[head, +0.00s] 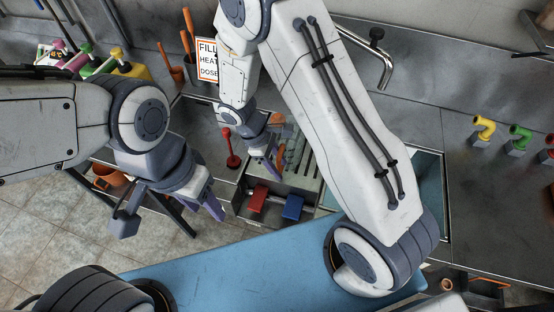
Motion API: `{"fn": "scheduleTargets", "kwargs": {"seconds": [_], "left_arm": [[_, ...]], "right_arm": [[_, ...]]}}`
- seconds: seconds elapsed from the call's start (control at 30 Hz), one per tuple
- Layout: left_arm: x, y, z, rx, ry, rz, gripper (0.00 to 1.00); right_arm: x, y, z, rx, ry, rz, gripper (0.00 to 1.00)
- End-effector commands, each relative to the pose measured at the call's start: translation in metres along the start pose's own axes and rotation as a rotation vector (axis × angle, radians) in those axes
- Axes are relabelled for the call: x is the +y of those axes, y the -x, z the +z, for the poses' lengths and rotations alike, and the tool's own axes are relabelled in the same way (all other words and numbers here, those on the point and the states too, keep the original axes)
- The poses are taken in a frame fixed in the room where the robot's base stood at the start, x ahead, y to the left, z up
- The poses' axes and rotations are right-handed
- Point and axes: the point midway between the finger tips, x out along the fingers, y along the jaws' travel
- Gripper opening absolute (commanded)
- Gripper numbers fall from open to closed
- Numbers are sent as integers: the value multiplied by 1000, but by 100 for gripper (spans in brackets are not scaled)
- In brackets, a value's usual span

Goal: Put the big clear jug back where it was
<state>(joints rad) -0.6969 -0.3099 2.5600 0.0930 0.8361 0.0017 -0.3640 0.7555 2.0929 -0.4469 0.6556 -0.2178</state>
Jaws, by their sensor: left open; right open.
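I cannot make out the big clear jug in the head view; my arms hide part of the counter. My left gripper (203,206) has purple fingers, is open and hangs at the left, in front of the counter's edge and above the tiled floor. I see nothing between its fingers. My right gripper (275,162) is open and points down near a metal box with a red block (258,197) and a blue block (292,207). The space between its fingers is partly hidden.
A red-knobbed rod (232,150) stands left of my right gripper. A sign (208,60), orange-handled tools (187,35) and colour-capped containers (122,66) stand at the back left. A faucet (376,50) and coloured taps (484,128) are at right. A blue surface (235,260) lies in front.

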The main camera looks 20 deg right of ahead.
Motion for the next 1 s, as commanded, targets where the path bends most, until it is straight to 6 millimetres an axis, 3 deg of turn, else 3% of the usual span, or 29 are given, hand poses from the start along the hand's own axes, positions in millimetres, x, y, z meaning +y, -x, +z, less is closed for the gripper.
{"fn": "scheduleTargets", "kwargs": {"seconds": [0.17, 0.5, 0.77, 0.87, 1.0], "left_arm": [[0, -2, 0, 0, 0, 0, 50], [-1, -16, 1, 0, -1, 0, 50], [-1, -20, 1, 0, -1, 0, 50], [-1, -19, 1, 0, -1, 0, 50], [-1, -19, 1, 0, -1, 0, 50]], "right_arm": [[1, 20, 0, 5, -2, 4, 48], [1, 91, 0, 6, -1, 4, 48], [-1, 121, 1, 6, -3, 1, 48], [-14, 134, 6, 40, -23, 0, 48], [-60, 159, 25, 154, -99, -18, 48]]}}
